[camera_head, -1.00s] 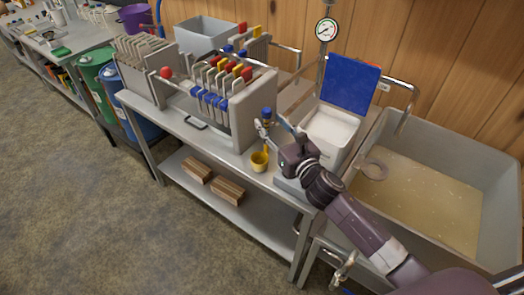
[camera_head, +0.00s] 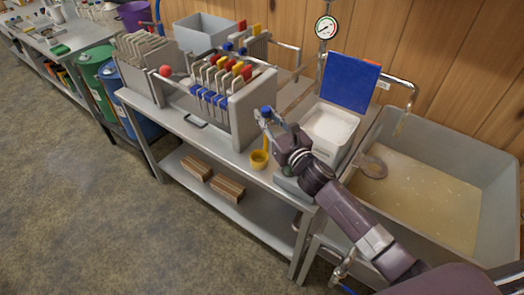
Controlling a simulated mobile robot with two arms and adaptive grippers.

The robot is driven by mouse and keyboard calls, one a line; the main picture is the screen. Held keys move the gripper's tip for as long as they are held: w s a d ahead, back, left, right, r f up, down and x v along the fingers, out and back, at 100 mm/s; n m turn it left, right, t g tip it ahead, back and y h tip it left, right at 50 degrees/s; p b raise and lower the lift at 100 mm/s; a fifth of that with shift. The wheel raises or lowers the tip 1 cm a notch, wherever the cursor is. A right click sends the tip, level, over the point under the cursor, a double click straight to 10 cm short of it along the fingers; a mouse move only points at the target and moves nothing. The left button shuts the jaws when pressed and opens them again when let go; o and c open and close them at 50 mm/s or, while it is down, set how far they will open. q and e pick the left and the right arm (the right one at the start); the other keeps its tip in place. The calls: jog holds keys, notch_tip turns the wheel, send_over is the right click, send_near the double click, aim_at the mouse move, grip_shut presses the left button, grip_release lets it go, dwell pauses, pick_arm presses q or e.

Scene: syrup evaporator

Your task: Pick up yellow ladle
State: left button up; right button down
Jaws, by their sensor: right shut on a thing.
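The yellow ladle (camera_head: 259,160) is at the front edge of the steel table, its round cup low and its thin handle rising upright from it. My right gripper (camera_head: 267,118) is above the cup and shut on the upper handle. A blue piece shows between and above the fingertips. The fingers hide part of the handle, and I cannot tell whether the cup touches the table. My left gripper is not in view.
The steel table (camera_head: 182,128) holds a filter press with colored-tipped plates (camera_head: 222,80) left of my gripper. A white bin (camera_head: 330,130) with a blue lid stands to the right. A syrup-filled basin (camera_head: 430,195) is farther right. Wooden blocks (camera_head: 227,187) lie on the lower shelf.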

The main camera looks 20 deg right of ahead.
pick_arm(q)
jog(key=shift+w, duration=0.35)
pick_arm(e)
jog(key=shift+r, duration=0.1)
